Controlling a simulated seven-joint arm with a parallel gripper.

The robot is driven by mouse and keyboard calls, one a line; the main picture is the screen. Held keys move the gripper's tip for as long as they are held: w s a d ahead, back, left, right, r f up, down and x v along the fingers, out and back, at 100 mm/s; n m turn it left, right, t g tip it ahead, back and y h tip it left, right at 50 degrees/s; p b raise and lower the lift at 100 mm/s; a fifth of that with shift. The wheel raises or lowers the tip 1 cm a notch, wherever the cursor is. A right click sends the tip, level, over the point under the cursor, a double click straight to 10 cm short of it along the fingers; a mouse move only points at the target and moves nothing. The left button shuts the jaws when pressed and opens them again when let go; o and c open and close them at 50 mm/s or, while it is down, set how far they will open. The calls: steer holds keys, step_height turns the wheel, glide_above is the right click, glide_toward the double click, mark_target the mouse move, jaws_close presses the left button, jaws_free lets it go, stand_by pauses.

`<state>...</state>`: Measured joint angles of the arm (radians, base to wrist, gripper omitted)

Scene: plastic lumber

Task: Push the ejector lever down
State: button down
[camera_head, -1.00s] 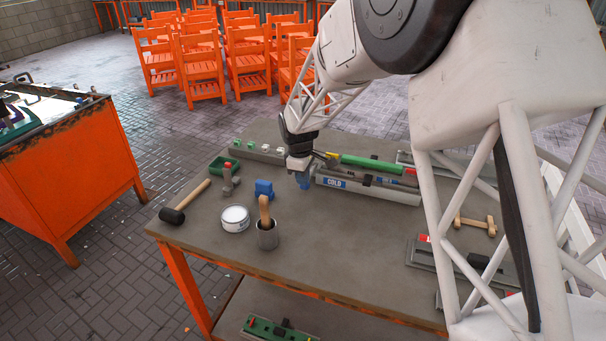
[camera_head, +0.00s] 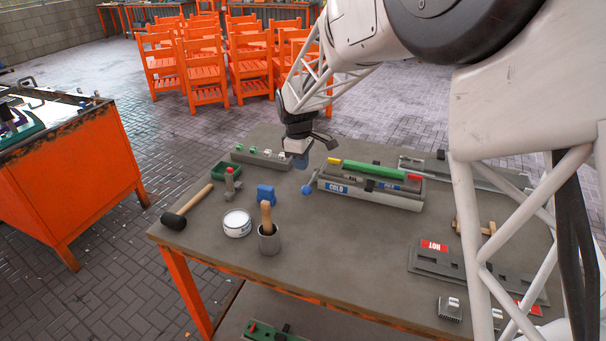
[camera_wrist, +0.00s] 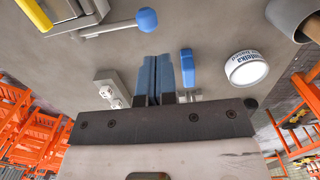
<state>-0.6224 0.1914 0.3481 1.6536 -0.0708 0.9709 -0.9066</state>
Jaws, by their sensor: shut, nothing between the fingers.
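The ejector lever is a grey rod with a blue ball knob (camera_head: 307,189). It sticks out from the left end of the grey COLD fixture (camera_head: 365,199), low over the tabletop. In the wrist view the knob (camera_wrist: 147,19) and its rod (camera_wrist: 110,29) show at the top, left of my fingertips. My gripper (camera_head: 301,163) is above the table, a little behind and above the knob, and does not touch it. Its two blue fingers (camera_wrist: 156,62) are together with nothing between them.
A green bar (camera_head: 372,168) with a yellow end lies along the fixture. A HOT plate (camera_head: 470,270) lies right.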

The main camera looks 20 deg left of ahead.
steer(key=r, duration=0.3)
steer(key=s+r, duration=0.1)
steer(key=r, duration=0.1)
steer(key=shift+a+r, duration=0.2)
steer(key=shift+d, duration=0.1)
steer(key=s+d+r+m, duration=0.3)
steer(key=s+d, duration=0.1)
steer(key=d, duration=0.6)
steer(key=s+d+r+m+t, duration=0.1)
steer(key=s+d+r+m, duration=0.25)
steer(key=d, duration=0.65)
steer(key=s+d+r+m, duration=0.2)
steer(key=s+d+r, duration=0.25)
steer(key=d, duration=0.55)
steer(key=s+d+f+m, duration=0.1)
steer(key=s+d+m, duration=0.2)
steer(key=s+d, duration=0.2)
steer(key=s+d+f+m+t, duration=0.1)
steer(key=s+d+f+m, duration=0.1)
steer(key=s+d, duration=0.4)
steer(key=s+d+f+m, duration=0.1)
steer(key=s+d+m, duration=0.3)
steer(key=s, duration=0.9)
steer(key=shift+d+f+m+y, duration=0.25)
steer(key=shift+d+m+y, duration=0.15)
steer(key=shift+d, duration=0.65)
